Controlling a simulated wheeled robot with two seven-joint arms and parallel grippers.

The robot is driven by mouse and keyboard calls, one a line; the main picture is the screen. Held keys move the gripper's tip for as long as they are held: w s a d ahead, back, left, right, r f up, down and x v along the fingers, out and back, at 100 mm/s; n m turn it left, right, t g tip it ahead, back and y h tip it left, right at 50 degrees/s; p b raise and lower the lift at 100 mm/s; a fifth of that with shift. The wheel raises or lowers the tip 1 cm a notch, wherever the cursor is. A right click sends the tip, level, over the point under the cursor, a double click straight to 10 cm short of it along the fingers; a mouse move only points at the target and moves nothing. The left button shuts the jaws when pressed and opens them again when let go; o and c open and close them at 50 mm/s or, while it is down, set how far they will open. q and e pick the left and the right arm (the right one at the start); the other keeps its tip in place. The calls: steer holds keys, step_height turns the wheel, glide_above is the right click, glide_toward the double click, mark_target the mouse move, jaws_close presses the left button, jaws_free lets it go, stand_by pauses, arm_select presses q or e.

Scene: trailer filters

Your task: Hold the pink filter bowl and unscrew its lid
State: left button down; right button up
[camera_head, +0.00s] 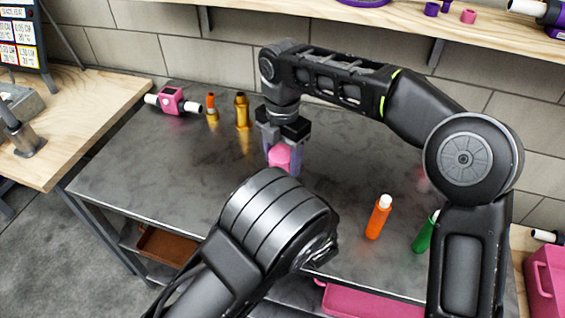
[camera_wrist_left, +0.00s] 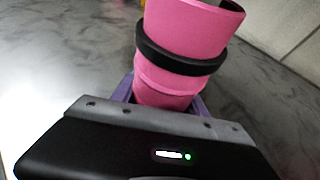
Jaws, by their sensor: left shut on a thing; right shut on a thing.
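The pink filter bowl (camera_wrist_left: 186,28) fills the upper middle of the left wrist view. It is a pink cylinder with a black ring around it. My left gripper (camera_wrist_left: 166,98) is shut on its near end with purple fingers. In the head view my left wrist hides that gripper. My right gripper (camera_head: 282,152) points down at the middle of the workbench, its lavender fingers shut on a rounded pink piece (camera_head: 281,156), which looks like the lid. My left wrist covers what lies below it. Whether lid and bowl are still joined I cannot tell.
A wooden shelf (camera_head: 300,15) runs behind.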

step_height(320, 180, up, 2)
steer(key=shift+r, duration=0.1)
arm_select(q)
steer(key=c, duration=0.5)
jaws_free()
steer(key=b+v, duration=0.1)
steer(key=v, duration=1.1)
steer(key=shift+s, duration=0.1)
arm_select(e)
steer(key=shift+f, duration=0.7)
